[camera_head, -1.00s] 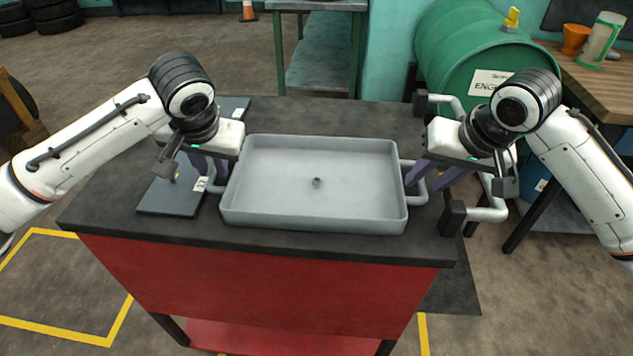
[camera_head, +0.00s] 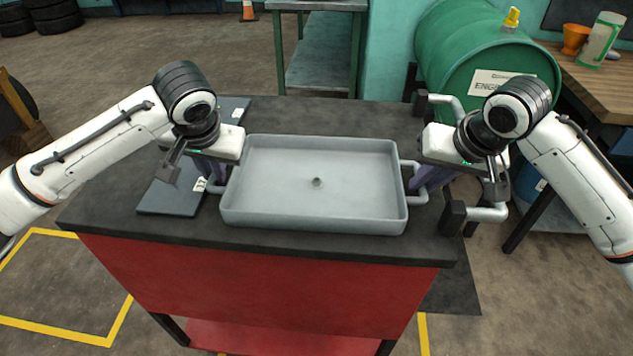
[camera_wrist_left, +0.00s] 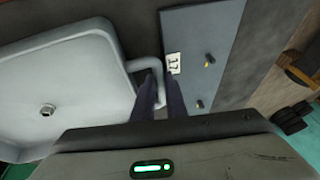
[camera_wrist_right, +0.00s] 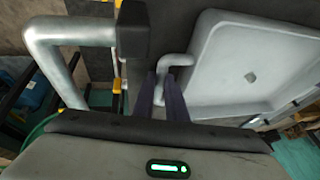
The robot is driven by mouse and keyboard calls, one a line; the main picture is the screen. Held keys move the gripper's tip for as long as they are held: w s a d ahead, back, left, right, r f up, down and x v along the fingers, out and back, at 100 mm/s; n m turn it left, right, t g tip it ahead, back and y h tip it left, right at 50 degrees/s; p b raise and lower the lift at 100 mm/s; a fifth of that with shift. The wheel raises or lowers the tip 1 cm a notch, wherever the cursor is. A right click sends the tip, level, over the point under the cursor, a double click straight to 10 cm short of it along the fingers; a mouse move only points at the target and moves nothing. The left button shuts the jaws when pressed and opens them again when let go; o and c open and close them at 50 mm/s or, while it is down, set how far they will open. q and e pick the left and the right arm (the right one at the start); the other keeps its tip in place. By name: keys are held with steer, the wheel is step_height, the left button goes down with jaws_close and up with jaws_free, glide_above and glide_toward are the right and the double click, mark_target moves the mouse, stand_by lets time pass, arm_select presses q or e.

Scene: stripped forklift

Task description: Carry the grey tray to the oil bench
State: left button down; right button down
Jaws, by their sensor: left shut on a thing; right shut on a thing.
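The grey tray (camera_head: 313,215) lies level on the dark top of a red cart, with a small round fitting in its floor. It has a bar handle at each short end. My left gripper (camera_head: 215,178) is shut on the left handle (camera_wrist_left: 143,64). My right gripper (camera_head: 415,183) is shut on the right handle (camera_wrist_right: 174,66). Both wrist views show the fingers around the handles, with the fingertips partly hidden. A wooden bench (camera_head: 590,85) stands at the upper right; I cannot tell whether it is the oil bench.
The red cart (camera_head: 260,285) has a grey push handle (camera_head: 487,213) at its right end. A dark flat panel (camera_head: 170,198) with a label lies left of the tray. Open floor (camera_head: 150,60) shows behind left.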

arm_select(q)
steer(key=shift+r, duration=0.2)
arm_select(e)
steer(key=shift+r, duration=0.2)
